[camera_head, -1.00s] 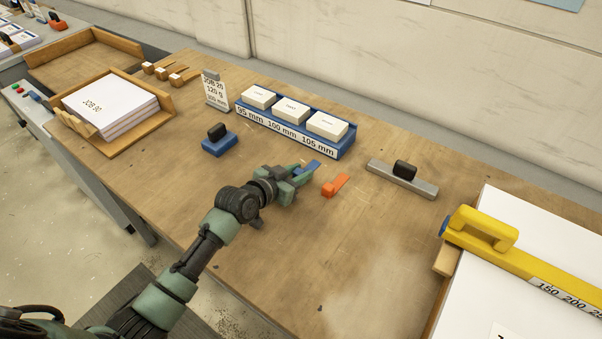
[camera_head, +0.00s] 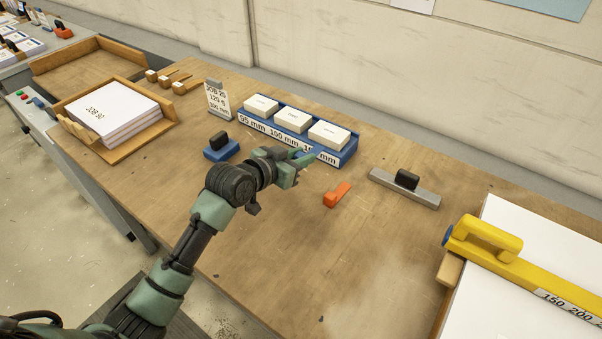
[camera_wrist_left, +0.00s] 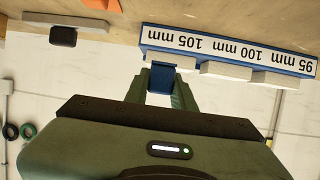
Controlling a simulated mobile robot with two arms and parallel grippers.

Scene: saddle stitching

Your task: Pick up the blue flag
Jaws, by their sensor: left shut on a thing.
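The blue flag (camera_wrist_left: 161,77) shows in the left wrist view between the two green fingers of my left gripper (camera_wrist_left: 160,85), which is shut on it. In the head view my left gripper (camera_head: 298,165) is raised above the table in front of the blue tray, and the flag is mostly hidden there by the gripper. The orange flag (camera_head: 337,195) lies on the table just to the right of the gripper. My right gripper is not in view.
The blue tray (camera_head: 345,158) with white blocks is close behind the gripper. A blue block with a black knob (camera_head: 221,148) stands left, a grey bar (camera_head: 405,189) right. A yellow-handled tool (camera_head: 485,238) lies over white sheets. The front middle table is clear.

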